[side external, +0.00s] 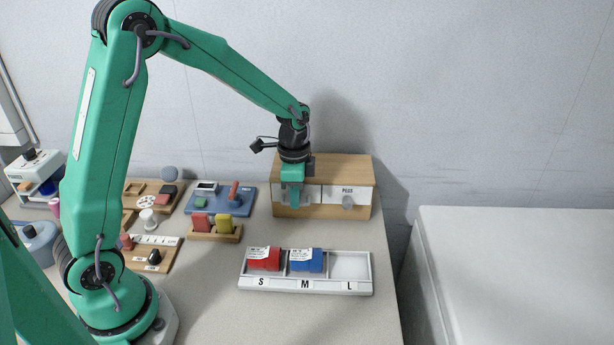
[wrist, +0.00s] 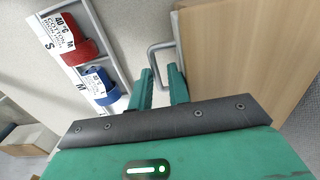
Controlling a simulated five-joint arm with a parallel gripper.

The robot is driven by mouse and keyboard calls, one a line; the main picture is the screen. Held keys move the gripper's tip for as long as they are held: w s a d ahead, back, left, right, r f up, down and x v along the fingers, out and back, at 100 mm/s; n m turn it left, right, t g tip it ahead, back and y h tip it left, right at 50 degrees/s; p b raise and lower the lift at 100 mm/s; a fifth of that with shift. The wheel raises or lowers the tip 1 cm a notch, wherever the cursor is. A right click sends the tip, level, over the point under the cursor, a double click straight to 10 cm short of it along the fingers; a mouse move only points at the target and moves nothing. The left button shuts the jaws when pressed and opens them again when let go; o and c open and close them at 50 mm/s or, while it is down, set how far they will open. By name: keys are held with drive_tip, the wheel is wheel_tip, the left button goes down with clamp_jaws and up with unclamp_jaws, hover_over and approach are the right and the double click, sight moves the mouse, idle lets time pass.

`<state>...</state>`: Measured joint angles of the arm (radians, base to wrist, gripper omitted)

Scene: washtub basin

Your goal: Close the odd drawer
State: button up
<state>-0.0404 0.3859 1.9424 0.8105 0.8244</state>
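A wooden drawer cabinet (side external: 322,168) stands at the back of the table, against the wall. A grey U-shaped handle (wrist: 153,58) lies just beyond the fingertips, beside the cabinet's wooden top (wrist: 235,50). I cannot tell whether they touch, or which drawer stands out.
A tray (side external: 305,285) marked S, M, L holds red and blue packets; its L slot is empty. Left are a blue board (side external: 230,203), a wooden holder (side external: 214,234) with red and yellow pieces, and other small items. Table in front of the tray is clear.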

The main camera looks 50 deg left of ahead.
drive_tip(key=shift+r, duration=0.1)
wheel_tip(320, 180, up, 8)
drive_tip(key=shift+f, duration=0.2)
idle(0.6)
drive_tip(key=s+d+r+n+t, duration=0.1)
drive_tip(key=s+r+n, duration=0.3)
drive_tip(key=s, duration=0.6)
drive_tip(key=s+r+n+t, duration=0.4)
drive_tip(key=s+r+n, duration=0.1)
drive_tip(key=s, duration=0.4)
drive_tip(key=shift+s+d+t, duration=0.3)
drive_tip(key=shift+s+d, duration=0.05)
drive_tip(key=shift+s, duration=0.05)
